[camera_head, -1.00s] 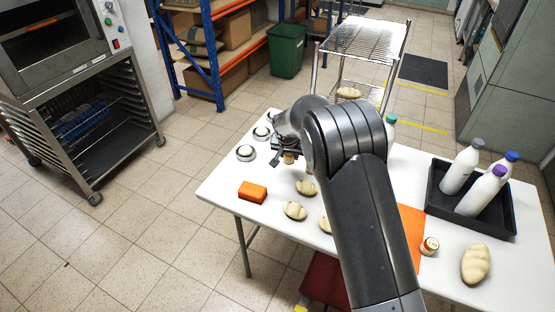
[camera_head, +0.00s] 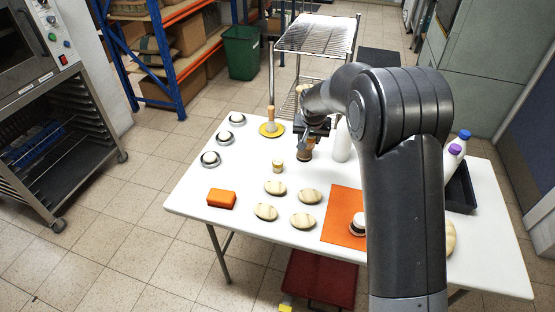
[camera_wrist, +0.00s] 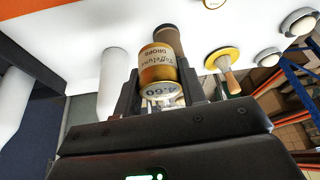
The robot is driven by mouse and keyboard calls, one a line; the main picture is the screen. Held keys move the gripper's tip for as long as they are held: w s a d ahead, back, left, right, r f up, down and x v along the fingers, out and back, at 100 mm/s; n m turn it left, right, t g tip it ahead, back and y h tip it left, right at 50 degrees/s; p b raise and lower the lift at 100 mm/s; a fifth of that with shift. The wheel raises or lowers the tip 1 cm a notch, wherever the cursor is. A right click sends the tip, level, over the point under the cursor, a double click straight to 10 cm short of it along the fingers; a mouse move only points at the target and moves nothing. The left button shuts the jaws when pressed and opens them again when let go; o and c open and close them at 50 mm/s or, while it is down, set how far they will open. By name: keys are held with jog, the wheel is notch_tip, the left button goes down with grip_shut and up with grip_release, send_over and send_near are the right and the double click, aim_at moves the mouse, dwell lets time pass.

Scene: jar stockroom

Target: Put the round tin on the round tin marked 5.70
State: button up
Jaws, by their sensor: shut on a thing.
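My gripper (camera_head: 312,134) is shut on a round tin, above the far part of the white table. In the wrist view the held tin (camera_wrist: 157,68) is gold with a cream label reading "DROPS", and its pale end bears a mark like 4.60, upside down. A brown cylinder (camera_wrist: 167,36) shows just beyond it; I cannot tell whether they touch. Another small round tin (camera_head: 277,167) stands on the table left of my gripper. A further round tin (camera_head: 358,226) with a pale lid is on the orange mat (camera_head: 341,205). No 5.70 mark is legible.
A white bottle (camera_head: 341,143) stands close right of my gripper. A yellow disc with a wooden handle (camera_head: 270,127) is to the left.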

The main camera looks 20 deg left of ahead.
send_over(278, 159)
jog(key=s, duration=0.1)
notch_tip(278, 159, down, 7)
jog(key=shift+s+d+r, duration=0.1)
jog(key=shift+s+d, duration=0.05)
jog(key=shift+f, duration=1.9)
jog(key=shift+f, duration=0.2)
jog(key=o, duration=1)
